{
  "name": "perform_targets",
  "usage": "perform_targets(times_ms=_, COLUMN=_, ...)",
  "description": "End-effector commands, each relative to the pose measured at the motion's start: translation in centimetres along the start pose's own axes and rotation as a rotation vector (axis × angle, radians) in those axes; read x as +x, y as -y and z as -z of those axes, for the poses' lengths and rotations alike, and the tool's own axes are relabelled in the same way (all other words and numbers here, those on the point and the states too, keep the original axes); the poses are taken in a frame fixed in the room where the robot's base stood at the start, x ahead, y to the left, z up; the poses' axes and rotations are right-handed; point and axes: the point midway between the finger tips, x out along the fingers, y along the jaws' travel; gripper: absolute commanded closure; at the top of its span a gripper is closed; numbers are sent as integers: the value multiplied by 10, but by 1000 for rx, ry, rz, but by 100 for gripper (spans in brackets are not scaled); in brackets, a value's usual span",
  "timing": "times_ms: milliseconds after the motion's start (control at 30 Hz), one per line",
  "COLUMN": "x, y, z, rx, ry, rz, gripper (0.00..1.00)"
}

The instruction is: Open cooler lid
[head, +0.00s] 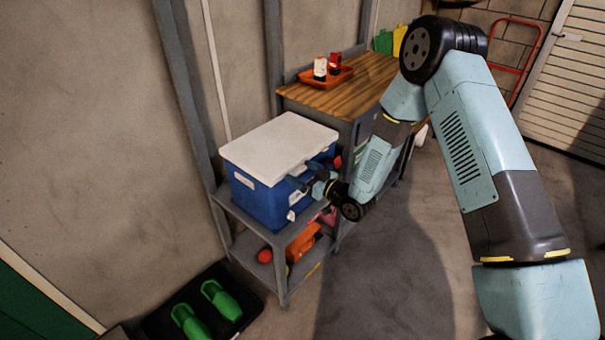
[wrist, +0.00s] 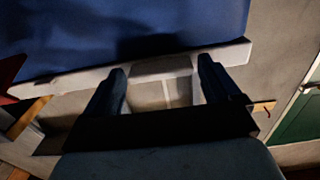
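The cooler has a blue body (head: 257,203) and a white lid (head: 280,148). It stands on a grey metal shelf, and the lid lies flat on top, looking shut. My gripper (head: 306,186) is at the cooler's front side, just below the lid's front edge. In the wrist view, the blue body (wrist: 130,22) fills the top, with the pale lid edge (wrist: 75,83) running across below it. A pale tab on that edge (wrist: 162,68) sits between the two spread fingers of my gripper (wrist: 160,85). I cannot tell whether the fingers touch it.
The grey shelf (head: 284,238) holds a red ball (head: 265,255) and an orange item (head: 303,242) on its lower level. A wooden-topped workbench (head: 350,85) with an orange tray (head: 325,77) stands behind. Floor right of the shelf is clear.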

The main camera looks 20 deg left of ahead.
Motion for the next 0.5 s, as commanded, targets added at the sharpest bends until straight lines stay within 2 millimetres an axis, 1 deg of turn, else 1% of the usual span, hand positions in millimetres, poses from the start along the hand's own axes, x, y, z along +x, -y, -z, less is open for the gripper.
perform_targets(times_ms=33, x=0, y=0, z=0, rx=0, ry=0, rz=0, gripper=15)
perform_targets(times_ms=67, x=0, y=0, z=0, rx=0, ry=0, rz=0, gripper=18)
perform_targets(times_ms=500, x=0, y=-1, z=0, rx=0, ry=0, rz=-1, gripper=60)
